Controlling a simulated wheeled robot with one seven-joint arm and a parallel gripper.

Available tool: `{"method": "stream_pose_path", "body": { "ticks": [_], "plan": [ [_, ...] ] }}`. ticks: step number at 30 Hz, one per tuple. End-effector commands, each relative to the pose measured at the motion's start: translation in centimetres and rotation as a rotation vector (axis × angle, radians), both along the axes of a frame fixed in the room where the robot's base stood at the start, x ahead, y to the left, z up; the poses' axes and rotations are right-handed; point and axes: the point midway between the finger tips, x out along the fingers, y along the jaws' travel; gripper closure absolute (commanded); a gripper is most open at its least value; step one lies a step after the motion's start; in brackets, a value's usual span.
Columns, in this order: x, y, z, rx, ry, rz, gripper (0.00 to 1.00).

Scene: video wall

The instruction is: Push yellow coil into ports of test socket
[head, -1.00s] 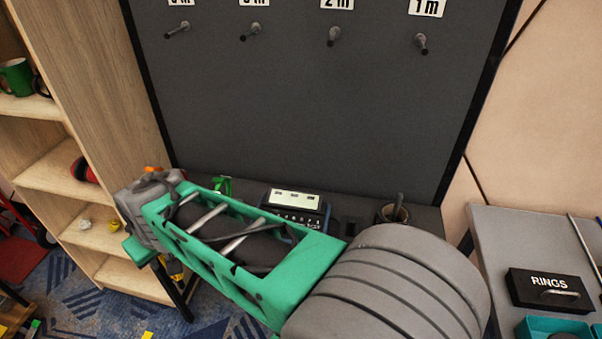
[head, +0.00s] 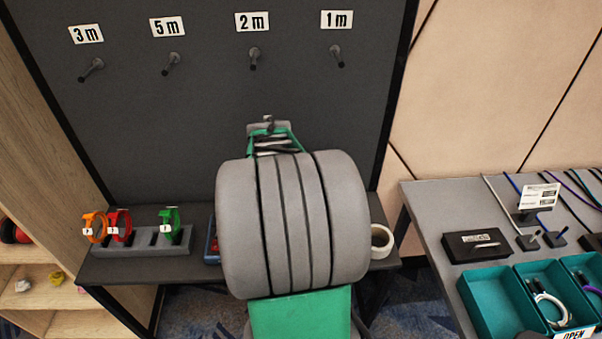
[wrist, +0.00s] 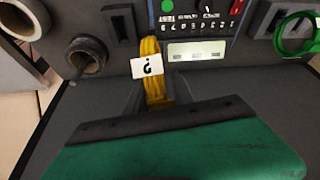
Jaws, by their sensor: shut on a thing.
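The yellow coil (wrist: 151,48) shows in the wrist view, with a white tag (wrist: 147,67) marked with a question mark. My gripper (wrist: 157,90) is shut on the coil's near end. Beyond it is a blue tester (wrist: 229,25) with a lit display (wrist: 196,51), a row of digits and a green button. A black block (wrist: 118,24) beside the tester may be the test socket; I cannot make out its ports. The coil's far end lies between block and tester in the picture; contact cannot be told. In the head view my arm hides the gripper, coil and most of the tester (head: 212,242).
A rack (head: 160,243) with orange, red and green coils stands left on the shelf. A tape roll (head: 382,241) is at its right end. Labelled pegs (head: 254,60) stick out above. A side table (head: 425,200) with teal bins is right.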

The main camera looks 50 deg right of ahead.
Motion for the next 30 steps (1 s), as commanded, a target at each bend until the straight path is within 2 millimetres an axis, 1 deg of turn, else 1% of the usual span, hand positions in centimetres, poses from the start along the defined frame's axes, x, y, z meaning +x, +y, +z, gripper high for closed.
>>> {"method": "stream_pose_path", "body": {
  "ticks": [1, 3, 6, 7, 9, 14, 24, 27, 30],
  "plan": [
    [-1.6, -2.2, 0.6, 0.001, 0.003, -0.055, 1.0],
    [-3.2, -4.2, 0.6, -0.002, 0.004, -0.106, 1.0],
    [-4.7, -5.9, 0.4, -0.003, 0.006, -0.148, 1.0],
    [-4.9, -6.1, 0.4, -0.004, 0.006, -0.154, 1.0],
    [-5.2, -6.4, 0.2, -0.005, 0.005, -0.161, 1.0],
    [-5.1, -6.4, -0.8, -0.005, 0.006, -0.16, 1.0],
    [-5.1, -6.3, -4.7, -0.005, 0.005, -0.159, 1.0],
    [-5.1, -6.3, -5.6, -0.005, 0.004, -0.159, 1.0],
    [-5.1, -6.3, -6.0, -0.005, 0.004, -0.159, 1.0]
  ]
}}
